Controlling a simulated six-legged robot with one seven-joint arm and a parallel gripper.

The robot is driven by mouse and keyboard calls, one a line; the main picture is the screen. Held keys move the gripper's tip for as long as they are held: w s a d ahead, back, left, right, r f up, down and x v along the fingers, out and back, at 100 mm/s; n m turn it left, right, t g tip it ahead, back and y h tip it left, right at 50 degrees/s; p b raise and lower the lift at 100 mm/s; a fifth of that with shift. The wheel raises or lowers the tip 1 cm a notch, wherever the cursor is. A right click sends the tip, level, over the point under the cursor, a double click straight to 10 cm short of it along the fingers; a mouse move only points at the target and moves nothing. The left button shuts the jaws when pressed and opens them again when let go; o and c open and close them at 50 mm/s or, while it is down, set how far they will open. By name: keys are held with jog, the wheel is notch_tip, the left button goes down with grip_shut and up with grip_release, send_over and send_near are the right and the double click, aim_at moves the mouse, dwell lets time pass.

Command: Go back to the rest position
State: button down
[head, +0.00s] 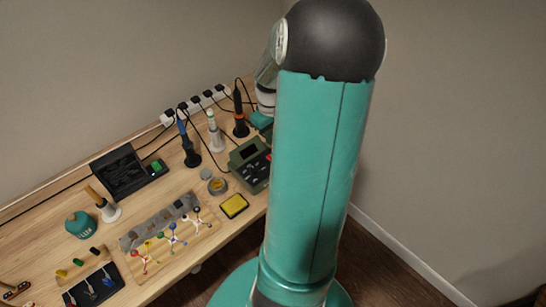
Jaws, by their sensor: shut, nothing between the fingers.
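My teal arm link with its dark round joint fills the middle right of the head view. A paler part of my arm runs down behind it, over the back right of the workbench (50,205). My gripper's fingers cannot be made out; that end of the arm is hidden behind the teal link. No object is seen being carried by the visible parts of my arm.
Near my arm on the bench stand a green device (250,163), a yellow sponge (234,206), upright tools in stands and a power strip (196,105). A black tray (95,289) lies front left. Walls stand behind and right; floor (385,270) is open at right.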

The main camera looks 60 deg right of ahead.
jog(key=shift+r, duration=0.3)
dwell(0.4)
jog(key=w+a+r+n+t+h, duration=0.1)
jog(key=w+a+r, duration=0.1)
jog(key=a+r, duration=0.6)
jog(key=w+a+r+t+h, duration=0.15)
jog(key=a+r, duration=0.35)
jog(key=a, duration=0.6)
jog(key=s+a+r+t+y, duration=0.1)
jog(key=s+a+r, duration=0.1)
jog(key=a, duration=0.6)
jog(key=s+a+r+n+t+y, duration=0.1)
jog(key=s+a+r+t, duration=0.1)
jog(key=a, duration=0.7)
jog(key=shift+s+r+n, duration=0.3)
jog(key=shift+s+r, duration=0.5)
jog(key=shift+s, duration=0.4)
